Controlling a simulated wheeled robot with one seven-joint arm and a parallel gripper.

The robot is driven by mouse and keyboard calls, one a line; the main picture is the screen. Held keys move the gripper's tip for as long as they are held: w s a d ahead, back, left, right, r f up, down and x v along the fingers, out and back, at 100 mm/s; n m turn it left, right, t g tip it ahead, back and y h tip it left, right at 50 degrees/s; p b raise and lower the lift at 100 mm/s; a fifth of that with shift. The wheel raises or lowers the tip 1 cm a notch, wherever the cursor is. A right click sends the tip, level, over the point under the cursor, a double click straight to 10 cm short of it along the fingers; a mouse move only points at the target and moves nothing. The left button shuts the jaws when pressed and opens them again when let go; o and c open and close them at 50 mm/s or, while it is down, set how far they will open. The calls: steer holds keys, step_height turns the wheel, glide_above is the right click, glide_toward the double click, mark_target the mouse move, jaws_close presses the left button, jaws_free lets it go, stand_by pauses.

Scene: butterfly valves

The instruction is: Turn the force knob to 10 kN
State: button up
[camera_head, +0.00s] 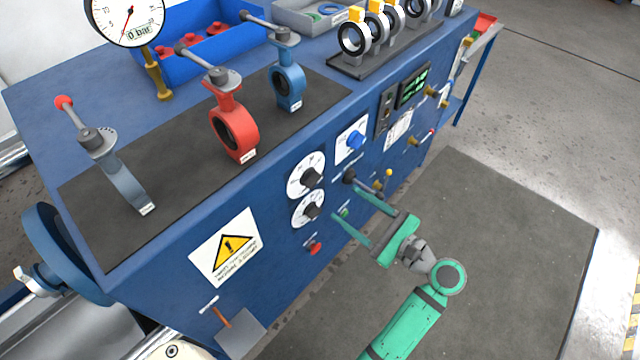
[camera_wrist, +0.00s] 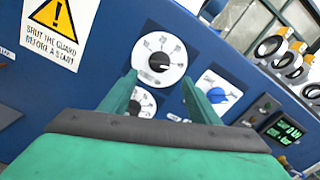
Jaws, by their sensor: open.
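Two white dials with black knobs sit one above the other on the blue front panel: the upper knob (camera_head: 311,177) and the lower knob (camera_head: 310,211). Their lettering is too small to tell which is the force knob or what it reads. In the wrist view the upper knob (camera_wrist: 159,62) shows between my fingers, farther off; the lower dial (camera_wrist: 145,103) is partly hidden by my left finger and palm. My green gripper (camera_head: 346,204) is open and empty, in front of the panel, right of the dials, apart from both knobs.
A blue knob (camera_head: 355,141) on a white plate is right of the dials. A red button (camera_head: 314,248) and a green button (camera_head: 343,212) are below. A black lever-like part (camera_head: 349,176) is close to my fingers. Valves (camera_head: 233,125) stand on the bench top.

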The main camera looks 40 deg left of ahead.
mark_target(317, 183)
steer(key=a, duration=1)
steer(key=shift+w+a, duration=0.3)
steer(key=shift+w, duration=0.1)
steer(key=c, duration=1.1)
